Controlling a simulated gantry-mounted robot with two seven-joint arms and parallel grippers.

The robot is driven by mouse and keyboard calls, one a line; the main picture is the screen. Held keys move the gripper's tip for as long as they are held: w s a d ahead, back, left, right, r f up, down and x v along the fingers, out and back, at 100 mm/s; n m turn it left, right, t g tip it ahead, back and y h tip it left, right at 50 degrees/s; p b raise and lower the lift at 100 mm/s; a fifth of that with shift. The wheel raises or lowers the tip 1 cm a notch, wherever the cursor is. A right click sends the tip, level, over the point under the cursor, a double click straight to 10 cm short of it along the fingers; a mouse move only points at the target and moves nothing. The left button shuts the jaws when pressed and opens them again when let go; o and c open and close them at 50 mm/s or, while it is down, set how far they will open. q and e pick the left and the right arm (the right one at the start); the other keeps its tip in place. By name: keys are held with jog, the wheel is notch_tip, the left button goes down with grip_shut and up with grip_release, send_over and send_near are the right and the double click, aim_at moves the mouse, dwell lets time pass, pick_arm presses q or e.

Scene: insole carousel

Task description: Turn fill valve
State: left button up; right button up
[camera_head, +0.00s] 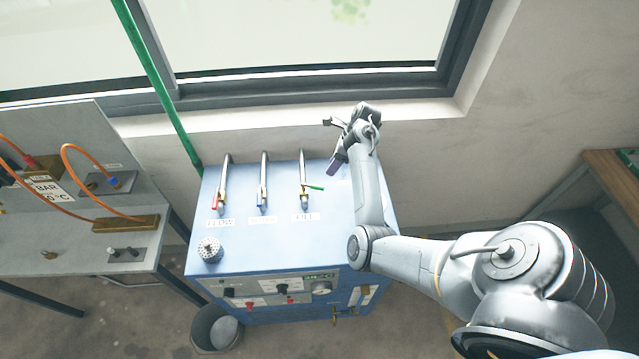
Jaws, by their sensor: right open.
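The fill valve (305,190) sits on the rightmost of three metal pipes on top of a blue machine (285,243). Its small green handle (316,187) points to the right. A white label reading "FILL" (305,216) lies in front of it. My right gripper (331,146) is open and empty, behind and to the right of the green handle and apart from it. My left gripper is not in view.
The flow valve (222,200) with a red handle and a middle valve (262,197) with a blue handle stand to the left. A perforated knob (210,249) is at the machine's front left. A wall and window (300,40) close off the back.

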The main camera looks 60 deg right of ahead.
jog(key=p+x, duration=0.1)
jog(key=x, duration=0.9)
grip_shut()
